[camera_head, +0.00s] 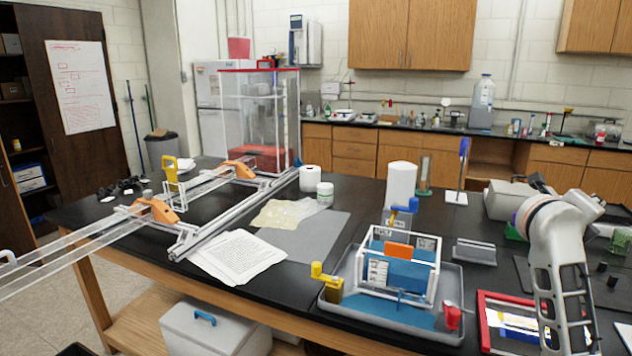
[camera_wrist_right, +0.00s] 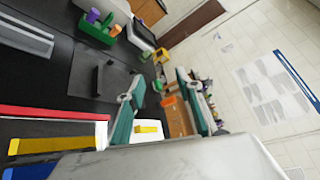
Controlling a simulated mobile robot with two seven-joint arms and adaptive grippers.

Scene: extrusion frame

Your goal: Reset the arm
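A blurred grey surface covers the bottom of that view. My left arm and left gripper are not in view.
A grey tray (camera_head: 450,331) with a clear rack (camera_head: 405,238) stands left of my right arm. White cylinders, papers (camera_head: 238,256) and an extrusion frame (camera_head: 215,222) lie farther left. A white box (camera_head: 513,200) and a green holder (camera_wrist_right: 100,27) stand behind the arm.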

